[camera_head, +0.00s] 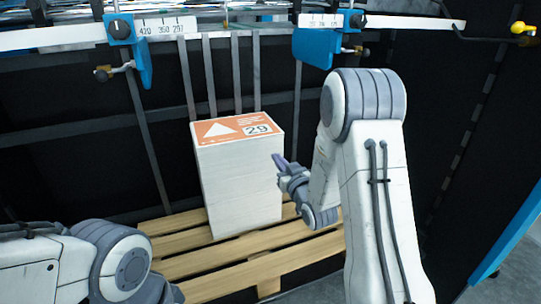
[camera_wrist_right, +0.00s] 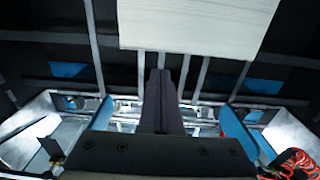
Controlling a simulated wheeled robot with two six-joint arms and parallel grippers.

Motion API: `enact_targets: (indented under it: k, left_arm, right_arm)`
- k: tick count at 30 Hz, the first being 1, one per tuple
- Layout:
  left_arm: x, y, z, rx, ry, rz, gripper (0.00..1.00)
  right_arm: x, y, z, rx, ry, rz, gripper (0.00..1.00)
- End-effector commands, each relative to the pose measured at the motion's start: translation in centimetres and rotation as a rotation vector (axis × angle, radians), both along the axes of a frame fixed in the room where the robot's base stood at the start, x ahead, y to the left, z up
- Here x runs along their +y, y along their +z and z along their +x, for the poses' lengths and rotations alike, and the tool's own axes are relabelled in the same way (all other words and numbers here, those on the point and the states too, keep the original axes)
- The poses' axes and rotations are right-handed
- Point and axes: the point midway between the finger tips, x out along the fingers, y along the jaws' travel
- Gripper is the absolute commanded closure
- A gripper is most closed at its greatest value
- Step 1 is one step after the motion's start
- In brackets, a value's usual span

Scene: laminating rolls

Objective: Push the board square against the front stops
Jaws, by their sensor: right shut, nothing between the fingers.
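The board stack (camera_head: 235,180) is a tall white block with an orange top sheet (camera_head: 232,129) marked 29. It stands upright on a wooden pallet (camera_head: 260,270), in front of several grey vertical bars (camera_head: 236,75). Whether it touches the bars cannot be told. My right gripper (camera_head: 279,162) is shut and empty beside the stack's right side, near its upper part. In the right wrist view the shut fingers (camera_wrist_right: 161,74) point toward the white stack (camera_wrist_right: 195,22), whose edge runs slightly tilted. My left arm shows at lower left; its gripper is out of view.
Two blue guides (camera_head: 143,62) (camera_head: 314,48) with scale plates hang from a white rail (camera_head: 50,37) above the stack. Black knobs (camera_head: 119,28) sit on them. Dark panels close off the back and right. The pallet's front slats are clear.

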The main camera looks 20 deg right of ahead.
Motion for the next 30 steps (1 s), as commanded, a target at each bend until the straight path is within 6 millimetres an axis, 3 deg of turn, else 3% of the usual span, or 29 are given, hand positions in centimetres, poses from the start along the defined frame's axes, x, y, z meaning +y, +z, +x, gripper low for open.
enact_targets:
  k: [21,30]
  left_arm:
    - [0.0,1.5,0.0,0.0,0.0,0.0,0.67]
    - [0.0,0.8,0.0,0.0,0.0,0.0,0.67]
  right_arm:
    - [0.4,0.1,8.4,0.002,0.002,0.0,1.0]
    - [0.5,0.0,10.8,0.002,0.001,0.001,1.0]
